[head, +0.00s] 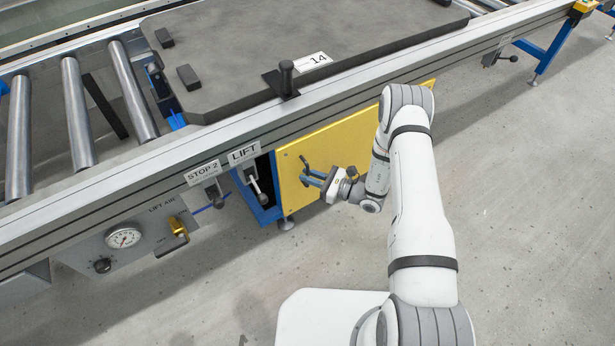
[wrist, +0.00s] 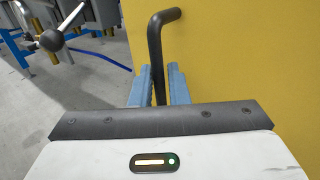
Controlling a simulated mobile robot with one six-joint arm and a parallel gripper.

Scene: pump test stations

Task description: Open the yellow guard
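The yellow guard (head: 340,150) is a flat panel below the conveyor rail in the head view. It fills the right side of the wrist view (wrist: 250,70). Its black bent handle (wrist: 156,45) stands out near the panel's left edge and also shows in the head view (head: 304,162). My gripper (wrist: 159,88) has its blue fingers on either side of the handle's straight part, close against it, and looks shut on it. It is also at the handle in the head view (head: 313,179). The handle's lower end is hidden behind my gripper.
The LIFT lever (head: 254,183) and STOP 2 lever (head: 215,196) hang left of the guard. A gauge (head: 123,237) and brass valve (head: 178,228) are further left. A blue leg (head: 267,213) stands at the guard's left edge. The floor (head: 530,200) to the right is clear.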

